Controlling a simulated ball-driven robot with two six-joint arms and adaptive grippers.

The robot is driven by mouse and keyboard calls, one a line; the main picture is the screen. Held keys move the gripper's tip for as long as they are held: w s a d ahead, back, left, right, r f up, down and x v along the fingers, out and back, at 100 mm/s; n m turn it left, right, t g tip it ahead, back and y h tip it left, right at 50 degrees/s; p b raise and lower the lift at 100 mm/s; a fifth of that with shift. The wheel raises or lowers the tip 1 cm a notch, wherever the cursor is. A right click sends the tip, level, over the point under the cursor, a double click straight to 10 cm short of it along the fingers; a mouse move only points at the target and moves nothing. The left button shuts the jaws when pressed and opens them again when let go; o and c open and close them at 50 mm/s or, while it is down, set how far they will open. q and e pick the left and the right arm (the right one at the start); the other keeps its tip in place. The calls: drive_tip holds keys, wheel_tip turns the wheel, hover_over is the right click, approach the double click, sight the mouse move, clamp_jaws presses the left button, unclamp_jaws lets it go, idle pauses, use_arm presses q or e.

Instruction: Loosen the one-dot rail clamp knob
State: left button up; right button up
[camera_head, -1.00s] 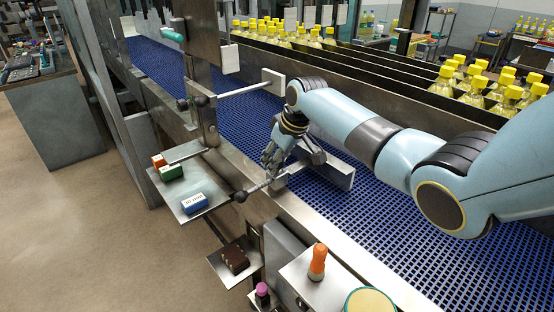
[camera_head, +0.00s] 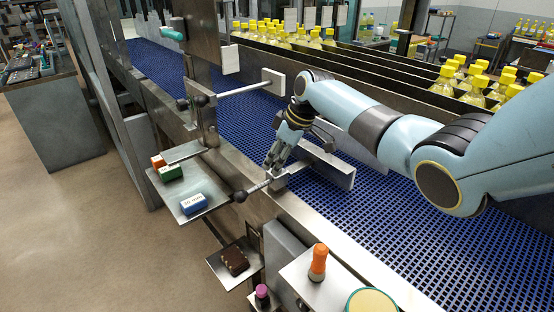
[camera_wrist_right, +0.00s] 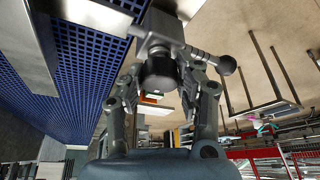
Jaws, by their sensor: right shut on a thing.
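My right gripper (camera_head: 272,165) reaches down to a metal rail clamp (camera_head: 279,181) at the near edge of the blue conveyor. In the right wrist view, a black round knob (camera_wrist_right: 157,68) on the clamp's metal block sits between the fingers of my right gripper (camera_wrist_right: 160,85). The fingers are closed on its sides. A rod with a dark ball end (camera_head: 240,196) sticks out of the clamp toward the near left, and a grey guide rail (camera_head: 330,170) lies over the belt on its other side. No dot mark is readable. My left gripper is out of view.
A second clamp with a dark ball (camera_head: 202,101) and a rod to a pale pad (camera_head: 273,81) stands farther along. A side tray (camera_head: 219,199) holds a blue block (camera_head: 194,204) and others. An orange-topped tool (camera_head: 318,262) stands on a plate nearby. Bottles fill lanes behind.

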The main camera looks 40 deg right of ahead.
drive_tip(key=shift+s+f, duration=0.1)
drive_tip(key=shift+f, duration=0.05)
drive_tip(key=o, duration=1.2)
drive_tip(key=v, duration=1.2)
drive_tip(key=shift+a, duration=0.1)
